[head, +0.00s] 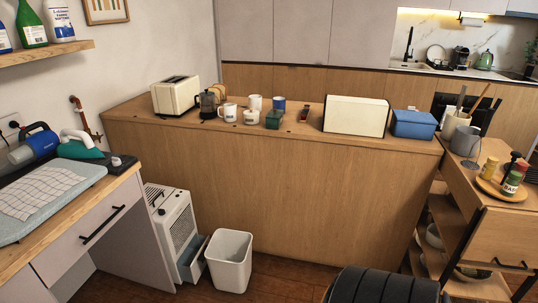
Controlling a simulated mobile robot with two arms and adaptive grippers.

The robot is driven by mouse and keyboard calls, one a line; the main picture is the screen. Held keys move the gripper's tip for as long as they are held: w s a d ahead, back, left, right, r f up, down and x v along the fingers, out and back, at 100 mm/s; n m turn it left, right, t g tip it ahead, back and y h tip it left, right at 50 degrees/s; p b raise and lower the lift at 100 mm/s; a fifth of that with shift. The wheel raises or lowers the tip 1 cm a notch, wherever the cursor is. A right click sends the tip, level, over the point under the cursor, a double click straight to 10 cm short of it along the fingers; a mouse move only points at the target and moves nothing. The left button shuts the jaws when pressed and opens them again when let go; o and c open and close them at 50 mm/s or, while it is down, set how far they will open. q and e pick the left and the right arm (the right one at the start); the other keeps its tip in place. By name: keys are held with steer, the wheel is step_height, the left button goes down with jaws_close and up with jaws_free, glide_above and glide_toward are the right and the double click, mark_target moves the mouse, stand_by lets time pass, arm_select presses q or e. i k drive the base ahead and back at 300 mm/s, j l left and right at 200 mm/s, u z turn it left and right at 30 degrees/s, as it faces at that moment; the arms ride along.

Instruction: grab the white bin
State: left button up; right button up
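The white bin (230,262) stands upright on the wooden floor, left of the picture's middle, in front of the wooden counter. It is an open-topped, tapered box, and its inside looks empty from here. Its left side is close to a pulled-out drawer of a white appliance; I cannot tell whether they touch. Neither of my grippers shows in the head view.
The white appliance (175,228) stands left of the bin, its lower drawer (194,258) out. A worktop (128,178) with a drawer front is at left. The wooden counter (290,185) closes off the back. A black rounded object (385,287) is at bottom right.

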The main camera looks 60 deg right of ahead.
mark_target(228, 254)
steer(key=z, duration=1.8)
steer(key=i+j+z, duration=0.2)
steer(key=z, duration=0.25)
steer(key=i+j+z, duration=0.2)
steer(key=z, duration=0.3)
steer(key=i+j+z, duration=0.1)
steer(key=j+z, duration=0.35)
